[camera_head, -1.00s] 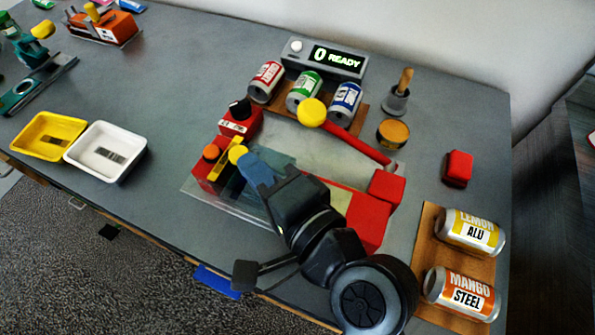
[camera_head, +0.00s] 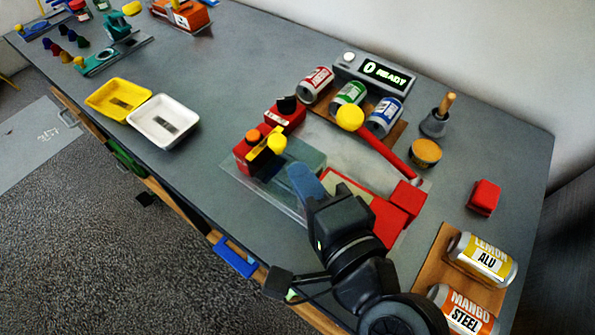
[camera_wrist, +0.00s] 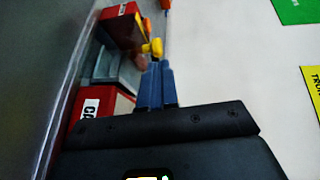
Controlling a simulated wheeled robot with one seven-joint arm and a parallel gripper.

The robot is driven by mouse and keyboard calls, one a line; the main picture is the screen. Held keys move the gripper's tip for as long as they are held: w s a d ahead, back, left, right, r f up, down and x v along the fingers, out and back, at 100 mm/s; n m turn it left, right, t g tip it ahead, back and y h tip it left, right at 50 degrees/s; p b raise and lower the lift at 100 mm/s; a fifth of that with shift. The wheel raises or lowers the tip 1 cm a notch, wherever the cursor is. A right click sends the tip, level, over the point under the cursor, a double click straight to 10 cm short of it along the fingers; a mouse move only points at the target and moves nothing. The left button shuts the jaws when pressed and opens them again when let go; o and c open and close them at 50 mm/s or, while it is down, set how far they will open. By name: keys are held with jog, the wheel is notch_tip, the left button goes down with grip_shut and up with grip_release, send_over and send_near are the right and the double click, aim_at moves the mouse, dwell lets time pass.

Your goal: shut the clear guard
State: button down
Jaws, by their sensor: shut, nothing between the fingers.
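A red machine sits on the grey bench, with a long red lever (camera_head: 385,148) ending in a yellow ball. A see-through, greenish panel that looks like the clear guard (camera_head: 308,160) stands by the red block at the machine's left; its exact edges are hard to make out. A yellow knob (camera_head: 277,144) is beside it, and the knob also shows in the wrist view (camera_wrist: 153,48). My gripper (camera_head: 298,172) is shut and empty, its blue fingers close to the panel and a little right of and below the knob. I cannot tell whether they touch the panel.
Two more cans lie on a board (camera_head: 442,262) at right. A red block (camera_head: 484,197) is nearby. Yellow (camera_head: 118,98) and white (camera_head: 162,121) trays are at left.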

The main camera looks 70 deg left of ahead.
jog(key=d+r+b, duration=0.1)
jog(key=d, duration=0.7)
jog(key=shift+w+d+r, duration=0.15)
jog(key=shift+w+d, duration=0.1)
jog(key=shift+w, duration=0.15)
jog(key=shift+d, duration=0.1)
